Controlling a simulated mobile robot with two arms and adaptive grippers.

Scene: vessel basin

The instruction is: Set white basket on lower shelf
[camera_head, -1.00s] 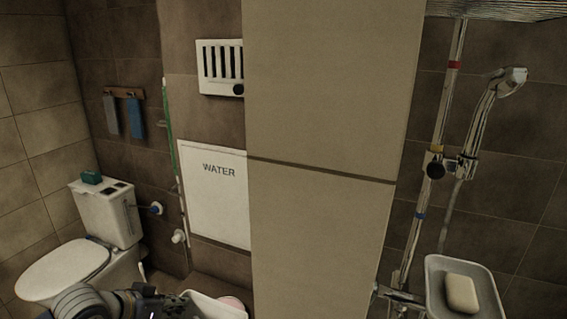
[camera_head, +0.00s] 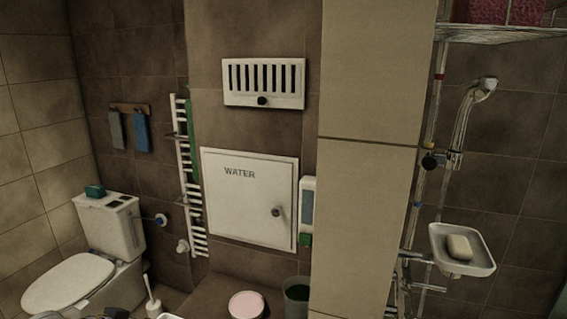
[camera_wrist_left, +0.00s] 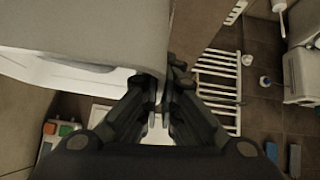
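A large pale grey-white object, apparently the white basket (camera_wrist_left: 85,65), fills the upper left of the left wrist view. My left gripper (camera_wrist_left: 165,88) has its dark fingers close together at the right edge of this object and appears shut on it. In the head view, only a sliver of a white rim (camera_head: 170,316) shows at the bottom edge, beside dark parts of my left arm. My right gripper is in neither current view. A shelf (camera_head: 500,35) with pink-red items on it is at the top right; I cannot tell whether it is the lower shelf.
A beige tiled pillar (camera_head: 365,160) stands between the WATER panel (camera_head: 245,205) and the shower corner. A soap dish (camera_head: 462,255) juts from the wall at right. A pink-topped round container (camera_head: 248,305) and a dark bin (camera_head: 297,292) stand below. A toilet (camera_head: 75,280) is at left.

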